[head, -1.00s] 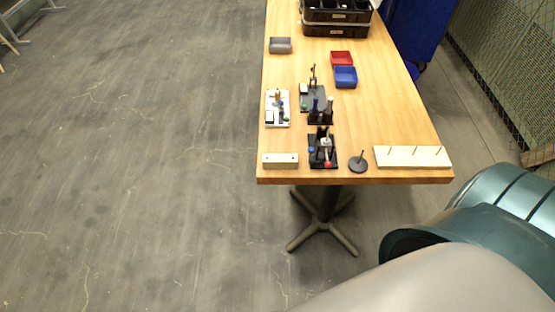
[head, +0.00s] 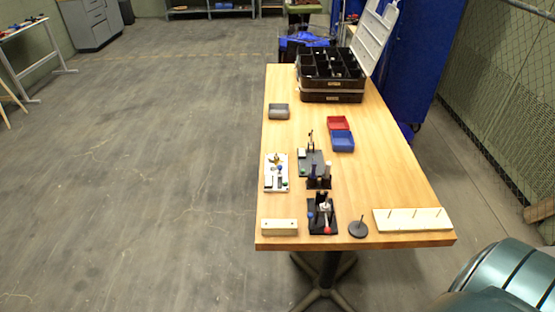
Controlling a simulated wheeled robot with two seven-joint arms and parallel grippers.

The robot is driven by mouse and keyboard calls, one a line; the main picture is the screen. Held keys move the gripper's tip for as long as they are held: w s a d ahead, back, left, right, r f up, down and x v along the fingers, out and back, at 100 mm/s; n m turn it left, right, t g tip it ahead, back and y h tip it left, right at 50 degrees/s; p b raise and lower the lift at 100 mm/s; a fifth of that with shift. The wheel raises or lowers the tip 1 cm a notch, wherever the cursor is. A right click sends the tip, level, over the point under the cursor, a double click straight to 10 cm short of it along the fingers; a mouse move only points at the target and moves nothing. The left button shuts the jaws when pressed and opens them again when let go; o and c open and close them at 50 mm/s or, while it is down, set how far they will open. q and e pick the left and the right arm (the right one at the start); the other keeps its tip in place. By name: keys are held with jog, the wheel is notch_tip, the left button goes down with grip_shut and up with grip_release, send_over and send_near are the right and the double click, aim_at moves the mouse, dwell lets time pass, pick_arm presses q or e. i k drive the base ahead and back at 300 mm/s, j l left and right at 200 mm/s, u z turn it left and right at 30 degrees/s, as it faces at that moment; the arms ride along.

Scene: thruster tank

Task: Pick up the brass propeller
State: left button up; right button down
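I cannot make out a brass propeller for certain. A small yellowish part (head: 276,158) sits at the far end of a white board (head: 269,183) on the left side of the wooden table (head: 390,185); it is too small to identify. Behind the table's front edge stands a black fixture (head: 314,228) with a red and a blue part. A black rack (head: 318,184) and a grey plate (head: 303,168) with an upright post are beyond it. Neither of my grippers is in view. A teal part of my own right arm shows at the lower right.
A pale block (head: 279,227), a round base with a pin (head: 358,229) and a pegged board (head: 412,219) line the front edge. Grey (head: 278,111), red (head: 338,123) and blue bins (head: 342,141) lie farther back, before an open black organizer (head: 332,83).

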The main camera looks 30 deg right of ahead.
aim_at(276, 158)
jog(key=z, duration=0.4)
jog(key=j+z, duration=0.15)
jog(key=z, duration=0.25)
jog(key=j+z, duration=0.15)
jog(key=z, duration=0.25)
jog(key=j+z, duration=0.1)
jog(key=z, duration=0.3)
jog(key=i, duration=0.05)
